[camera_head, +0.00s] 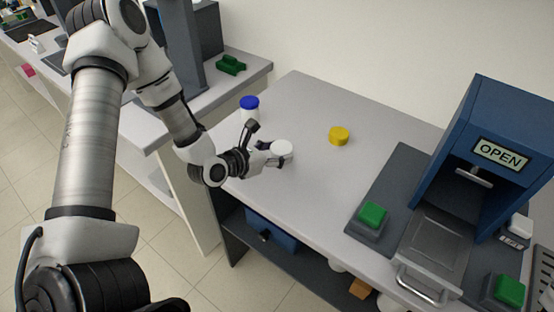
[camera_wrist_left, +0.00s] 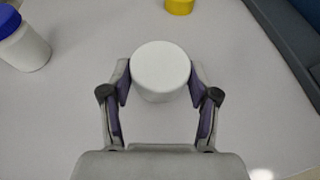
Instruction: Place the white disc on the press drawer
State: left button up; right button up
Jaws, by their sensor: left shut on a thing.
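The white disc (camera_head: 281,149) is at the left part of the bench. In the left wrist view the disc (camera_wrist_left: 160,68) sits between the two finger pads of my left gripper (camera_wrist_left: 160,85). My left gripper (camera_head: 272,155) is shut on it. I cannot tell whether the disc touches the bench or is slightly above it. The press (camera_head: 488,150) stands at the right with a sign reading OPEN. Its grey metal drawer (camera_head: 436,245) is pulled out toward the front and looks empty. My right gripper does not show.
A yellow disc (camera_head: 339,136) lies behind the white disc. A white jar with a blue lid (camera_head: 249,107) stands left of it. Green buttons (camera_head: 372,215) and (camera_head: 509,290) flank the drawer. The bench between the disc and the press is clear.

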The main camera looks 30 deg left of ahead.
pick_arm(q)
jog(key=f, duration=0.2)
jog(key=w+f, duration=0.1)
jog(key=f, duration=0.1)
jog(key=shift+a+p, duration=0.15)
jog(key=shift+p, duration=0.25)
jog(key=shift+r, duration=0.1)
jog(key=shift+s+f+b, duration=0.15)
jog(key=shift+f+b, duration=0.05)
jog(key=shift+b, duration=0.15)
jog(key=o, duration=0.9)
jog(key=shift+r, duration=0.1)
